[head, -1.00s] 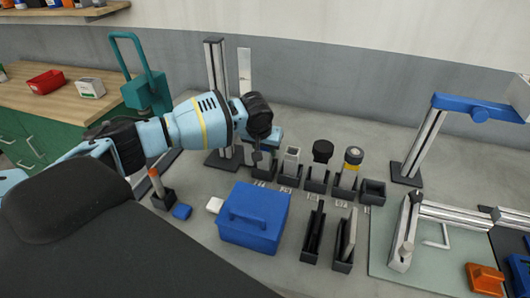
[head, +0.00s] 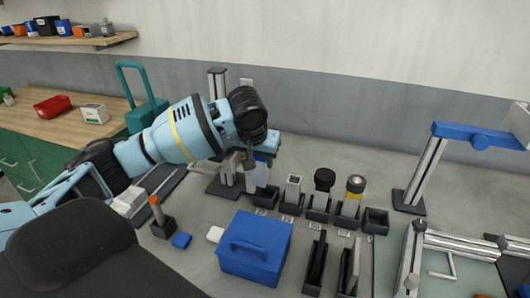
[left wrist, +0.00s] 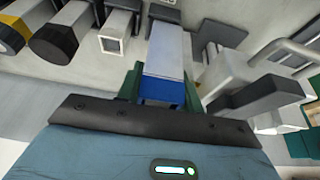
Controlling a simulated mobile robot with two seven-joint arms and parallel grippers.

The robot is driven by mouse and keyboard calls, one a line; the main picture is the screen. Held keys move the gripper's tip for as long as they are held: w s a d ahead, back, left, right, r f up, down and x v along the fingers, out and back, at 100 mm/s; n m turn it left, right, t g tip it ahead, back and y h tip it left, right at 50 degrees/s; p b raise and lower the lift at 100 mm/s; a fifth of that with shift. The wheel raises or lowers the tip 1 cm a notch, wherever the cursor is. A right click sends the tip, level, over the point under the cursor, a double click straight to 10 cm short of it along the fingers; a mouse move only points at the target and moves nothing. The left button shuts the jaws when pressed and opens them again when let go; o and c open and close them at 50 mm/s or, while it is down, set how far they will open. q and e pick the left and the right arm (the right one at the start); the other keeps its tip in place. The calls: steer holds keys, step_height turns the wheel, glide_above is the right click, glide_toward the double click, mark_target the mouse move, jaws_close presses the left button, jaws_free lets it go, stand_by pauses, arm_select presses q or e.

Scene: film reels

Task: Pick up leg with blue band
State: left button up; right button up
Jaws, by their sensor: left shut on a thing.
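My left gripper (head: 252,163) is shut on the leg with blue band (head: 260,177), a pale grey bar. The leg hangs down from the gripper above the left end of the row of dark holders. In the left wrist view, the leg (left wrist: 166,50) is between the green fingers of my left gripper (left wrist: 163,90), with its blue band close to the hand. In the head view the band is hidden by the hand. The leftmost holder (head: 265,197) is just below and right of the leg and looks empty. My right gripper is not in view.
Other holders carry a grey square tube (head: 293,186), a black-topped leg (head: 324,182) and a yellow-banded leg (head: 354,190). A blue box (head: 255,250) stands in front. An upright post (head: 217,84) is close behind the gripper. A frame (head: 465,242) lies at right.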

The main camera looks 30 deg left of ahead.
arm_select(q)
steer(key=s+d, duration=0.3)
steer(key=s, duration=0.9)
steer(key=shift+s, duration=0.2)
